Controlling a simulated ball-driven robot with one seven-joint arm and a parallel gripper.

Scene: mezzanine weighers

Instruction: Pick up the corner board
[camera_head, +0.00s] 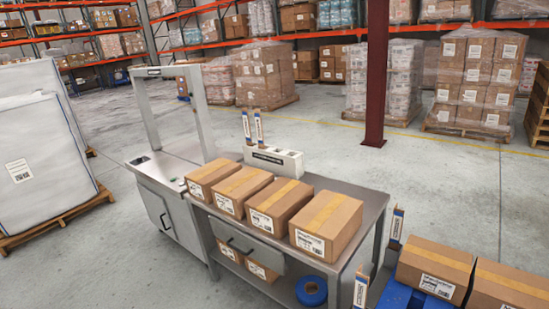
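Several narrow upright brown strips with white and blue labels show, and they look like corner boards. Two stand close together, a left strip (246,127) and a right strip (259,128), at the back of the metal table by a pale grey unit (274,158). Another strip (397,224) stands right of the table, by the boxes at the lower right. A fourth strip (361,288) stands at the bottom edge, partly cut off. I cannot tell which one the task names. My gripper is not in view.
The metal table (374,203) carries a row of several taped boxes (326,222). A blue roll (311,290) lies on its lower shelf. A metal frame stand (147,110) adjoins it at left. Wrapped pallets, a dark red column (376,80) and racks stand behind. Open floor (450,180) lies right.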

